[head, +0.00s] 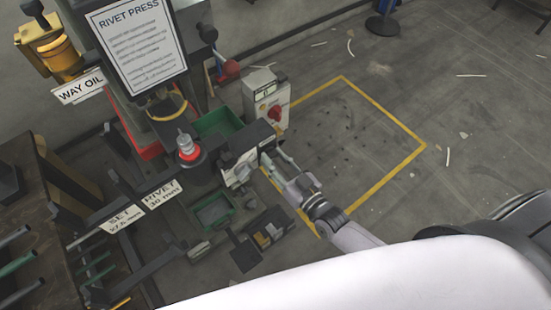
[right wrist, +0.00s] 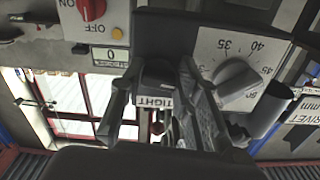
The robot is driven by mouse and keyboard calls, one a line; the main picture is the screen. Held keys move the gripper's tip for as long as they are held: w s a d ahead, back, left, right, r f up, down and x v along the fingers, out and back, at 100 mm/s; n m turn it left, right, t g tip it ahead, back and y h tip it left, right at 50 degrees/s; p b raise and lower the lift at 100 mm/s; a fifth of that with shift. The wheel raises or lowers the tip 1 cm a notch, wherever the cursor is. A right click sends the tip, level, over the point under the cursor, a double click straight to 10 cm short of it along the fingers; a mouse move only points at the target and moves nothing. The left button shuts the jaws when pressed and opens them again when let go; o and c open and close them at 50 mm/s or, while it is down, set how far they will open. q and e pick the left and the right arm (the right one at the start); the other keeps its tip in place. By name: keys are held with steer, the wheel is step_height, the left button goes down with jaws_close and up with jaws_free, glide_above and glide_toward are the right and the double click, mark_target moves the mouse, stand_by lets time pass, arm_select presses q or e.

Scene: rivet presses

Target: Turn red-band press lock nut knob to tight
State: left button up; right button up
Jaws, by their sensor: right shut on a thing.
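The rivet press (head: 135,90) stands upper left in the head view, with a red band (head: 190,155) around a metal post on it. My right gripper (head: 272,157) reaches in from the lower right to the press's side. In the right wrist view, its two fingers (right wrist: 157,90) are closed on either side of a dark lock nut knob (right wrist: 157,72). A white label reading TIGHT (right wrist: 154,102), upside down in this view, shows between the fingers. The knob is mostly hidden in the head view. My left gripper is not in view.
A control box with a red knob (head: 275,112) stands just beyond my right gripper. A numbered dial (right wrist: 235,78) is close beside the fingers. Green bins (head: 215,209) sit below the press. The floor inside the yellow outline (head: 424,147) is clear of large objects.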

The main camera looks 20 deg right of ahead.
steer(key=shift+m, duration=0.3)
steer(key=shift+s+a+r+m+b, duration=0.1)
steer(key=shift+m+b, duration=0.4)
steer(key=shift+m, duration=3.5)
steer(key=shift+a+r+m+b, duration=0.1)
steer(key=shift+m+b, duration=0.35)
steer(key=shift+m, duration=3.55)
steer(key=o, duration=1.2)
steer(key=shift+c, duration=0.2)
steer(key=v, duration=1.2)
